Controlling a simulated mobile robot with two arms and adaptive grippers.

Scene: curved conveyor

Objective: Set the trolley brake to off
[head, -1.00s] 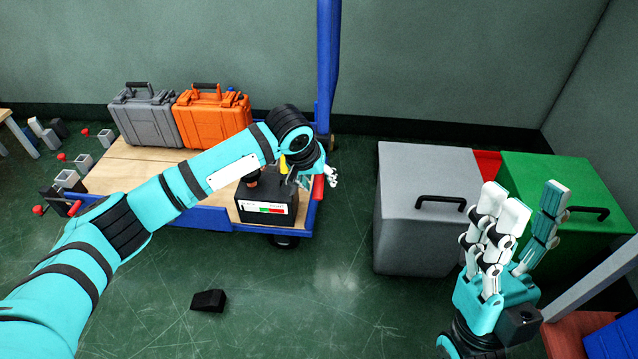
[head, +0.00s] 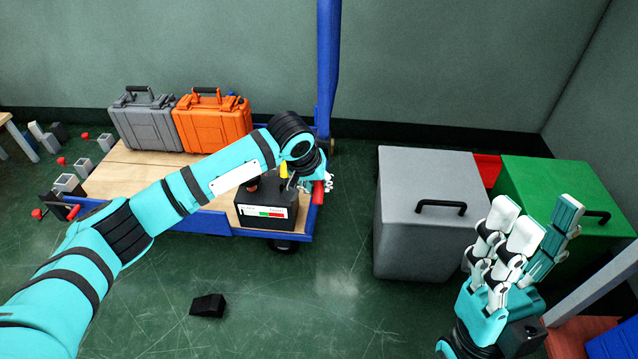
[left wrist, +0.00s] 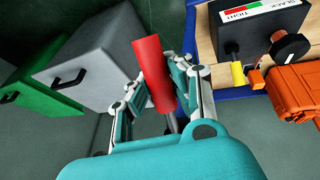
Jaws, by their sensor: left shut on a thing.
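The blue-edged trolley (head: 180,222) with a wooden deck stands at the left. A red cylindrical handle (head: 318,192) sits at its right end and also shows in the left wrist view (left wrist: 153,75). My left gripper (head: 326,181) is shut on this handle, its fingers on both sides of it (left wrist: 168,88). No brake marking shows beside the handle, and its lower end is hidden by my gripper. My right gripper (head: 535,220) is open and empty, fingers up, in front of the boxes at the right.
A black box (head: 262,198) labelled slack and tight, with a black knob (left wrist: 289,47), stands on the deck. Grey (head: 145,122) and orange (head: 213,128) cases stand behind. Grey (head: 415,245) and green (head: 560,185) lidded boxes stand right. A black wedge (head: 208,305) lies on the floor.

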